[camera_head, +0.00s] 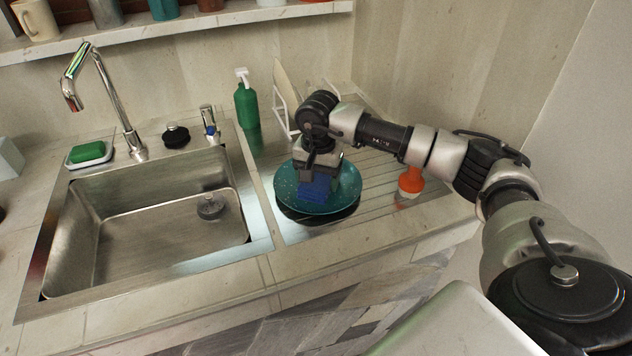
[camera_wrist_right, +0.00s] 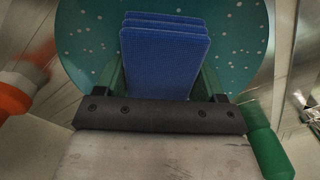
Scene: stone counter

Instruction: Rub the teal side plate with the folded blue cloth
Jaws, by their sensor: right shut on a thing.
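The teal side plate (camera_head: 343,202) with pale specks lies on the ribbed drainer right of the sink. It also fills the top of the right wrist view (camera_wrist_right: 85,50). My right gripper (camera_head: 316,186) is over the plate, pointing down, and is shut on the folded blue cloth (camera_head: 315,190). The cloth shows as stacked blue layers between the fingers in the right wrist view (camera_wrist_right: 165,60). The cloth is at or just above the plate's face; I cannot tell whether it touches. My left gripper is not in view.
The steel sink (camera_head: 150,270) is left of the drainer. A green pump bottle (camera_head: 246,105) and a dish rack (camera_head: 283,105) stand behind the plate. An orange-and-white item (camera_head: 411,181) stands to the right. A green sponge (camera_head: 88,151) lies on a dish far left.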

